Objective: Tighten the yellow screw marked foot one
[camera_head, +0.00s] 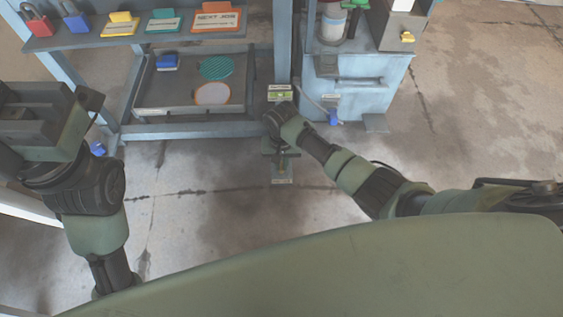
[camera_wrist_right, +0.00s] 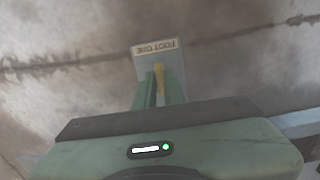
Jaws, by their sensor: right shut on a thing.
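The foot one plate (camera_wrist_right: 156,46) lies low by the floor, its label reading upside down in the right wrist view; it also shows in the head view (camera_head: 282,181). The yellow screw (camera_wrist_right: 159,79) stands just in front of this label, between the two green fingers of my right gripper (camera_wrist_right: 160,76). The right gripper is shut on it, pointing down in the head view (camera_head: 282,156), where its hand and wrist partly hide the fingers and the screw. My left gripper (camera_head: 42,120) is at the left edge, away from the screw, with its fingertips not clearly visible.
A blue-grey frame (camera_head: 190,129) with a tray (camera_head: 150,104) and a shelf (camera_head: 65,43) of padlocks and tags stands behind. A pale blue cabinet (camera_head: 375,98) stands right of the right hand. Bare concrete floor (camera_head: 200,210) is open in front.

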